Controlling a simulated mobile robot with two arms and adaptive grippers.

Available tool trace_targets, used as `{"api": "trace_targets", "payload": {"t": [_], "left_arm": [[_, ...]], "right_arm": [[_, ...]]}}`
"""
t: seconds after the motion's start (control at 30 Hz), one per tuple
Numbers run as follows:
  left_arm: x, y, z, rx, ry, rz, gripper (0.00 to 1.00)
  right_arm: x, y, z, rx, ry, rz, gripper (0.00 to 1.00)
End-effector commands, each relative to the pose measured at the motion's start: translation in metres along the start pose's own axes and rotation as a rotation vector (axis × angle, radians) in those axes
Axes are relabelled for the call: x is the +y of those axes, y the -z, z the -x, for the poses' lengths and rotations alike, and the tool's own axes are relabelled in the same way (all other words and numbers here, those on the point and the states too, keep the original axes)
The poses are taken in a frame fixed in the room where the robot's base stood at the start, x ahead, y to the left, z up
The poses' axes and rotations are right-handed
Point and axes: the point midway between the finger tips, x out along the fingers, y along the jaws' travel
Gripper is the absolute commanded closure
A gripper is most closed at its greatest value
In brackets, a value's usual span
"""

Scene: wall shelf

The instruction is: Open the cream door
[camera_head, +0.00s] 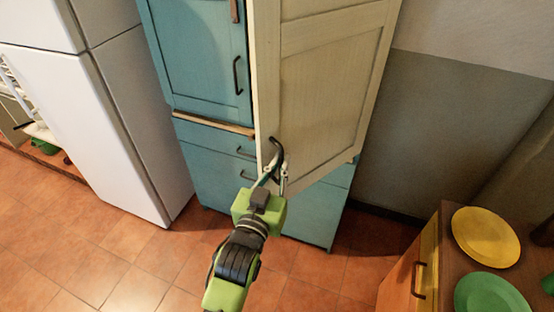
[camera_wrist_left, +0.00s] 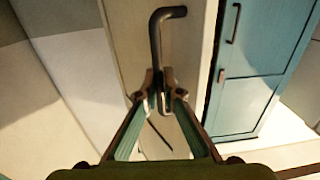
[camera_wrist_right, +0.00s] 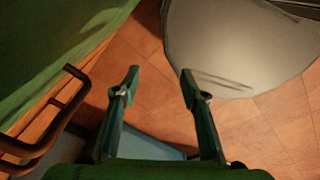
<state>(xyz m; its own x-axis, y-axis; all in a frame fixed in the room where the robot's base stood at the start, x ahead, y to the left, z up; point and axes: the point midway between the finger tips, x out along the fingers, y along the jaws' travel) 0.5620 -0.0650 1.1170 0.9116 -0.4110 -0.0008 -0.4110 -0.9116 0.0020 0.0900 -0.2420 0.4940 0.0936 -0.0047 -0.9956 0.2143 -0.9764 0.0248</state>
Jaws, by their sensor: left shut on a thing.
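The cream door (camera_head: 328,90) is the right-hand door of a blue cupboard (camera_head: 196,50). It stands ajar, swung out from the cupboard front. Its dark hooked handle (camera_head: 278,150) sits at the door's lower left edge. My left gripper (camera_head: 273,178) is shut on the handle's lower end. In the left wrist view the fingertips pinch the dark handle (camera_wrist_left: 168,40) against the cream door (camera_wrist_left: 196,60). My right gripper (camera_wrist_right: 160,82) shows only in the right wrist view, open and with nothing between its fingers.
A white fridge (camera_head: 85,120) stands left of the cupboard. At the right is a wooden cabinet (camera_head: 432,250) with a yellow plate (camera_head: 486,237) and a green plate (camera_head: 490,296) on top. The tiled floor (camera_head: 130,265) in front of the cupboard is clear.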

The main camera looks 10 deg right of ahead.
Motion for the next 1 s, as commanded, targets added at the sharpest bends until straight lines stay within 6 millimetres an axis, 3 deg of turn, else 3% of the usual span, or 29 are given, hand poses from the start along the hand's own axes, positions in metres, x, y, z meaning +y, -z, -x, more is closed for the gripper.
{"api": "trace_targets", "payload": {"t": [0.27, 0.37, 0.6, 0.77, 1.0], "left_arm": [[0.001, 0.001, 0.000, 0.004, -0.001, -0.001, 1.00], [0.001, 0.001, 0.000, 0.003, -0.001, -0.001, 0.76], [0.000, 0.001, 0.000, 0.002, -0.001, 0.000, 0.76], [0.000, 0.000, 0.004, 0.002, 0.000, 0.000, 0.76], [0.000, -0.001, 0.043, -0.001, -0.001, 0.000, 0.76]], "right_arm": [[-0.005, 0.000, 0.000, 0.000, 0.005, -0.002, 0.60], [-0.009, 0.001, 0.000, 0.001, 0.010, -0.004, 0.60], [-0.014, 0.001, 0.000, 0.001, 0.015, -0.005, 0.60], [-0.007, -0.002, 0.000, -0.003, 0.008, -0.001, 0.60], [-0.007, -0.001, 0.000, -0.001, 0.008, -0.002, 0.60]]}}
